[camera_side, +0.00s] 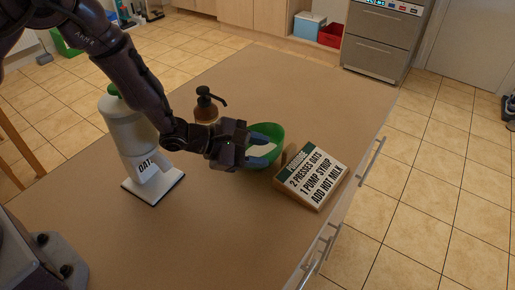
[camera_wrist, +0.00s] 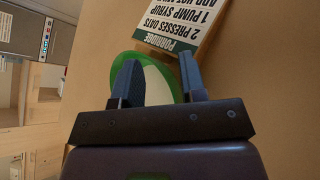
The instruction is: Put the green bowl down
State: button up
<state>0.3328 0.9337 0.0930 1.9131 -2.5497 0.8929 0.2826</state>
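The green bowl (camera_side: 268,131) has a pale inside and appears to rest on the counter, left of the recipe sign. It also shows in the wrist view (camera_wrist: 120,62), partly hidden by the fingers. My gripper (camera_side: 262,146) is at the bowl, with its fingers over the near part of it. In the wrist view my gripper's fingers (camera_wrist: 160,75) stand wide apart, with the pale inside of the bowl showing between them. I see no rim pinched between them. Contact between fingers and bowl cannot be made out.
The porridge recipe sign (camera_side: 311,178) stands close to the bowl's right, near the counter edge. A brown pump bottle (camera_side: 206,108) is behind my gripper. A white oat dispenser (camera_side: 137,140) stands left on a dark-edged base. The front of the counter (camera_side: 200,235) is clear.

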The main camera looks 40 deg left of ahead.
jog(key=s+a+r+m+g+h, duration=0.15)
jog(key=s+r+m, duration=0.3)
jog(key=r, duration=0.55)
jog(key=s+a+r+m+g+h, duration=0.1)
jog(key=s+r+m+g, duration=0.15)
jog(key=s+r, duration=0.55)
jog(key=s+a+r+m+y, duration=0.4)
jog(key=s+a+m+y, duration=0.1)
jog(key=s+a+m, duration=0.2)
jog(key=s+a+r+m+y, duration=0.3)
jog(key=s+a+m+y, duration=0.3)
jog(key=a, duration=0.4)
jog(key=shift+s+r+m, duration=0.4)
jog(key=shift+s+m, duration=0.3)
jog(key=shift+s, duration=0.35)
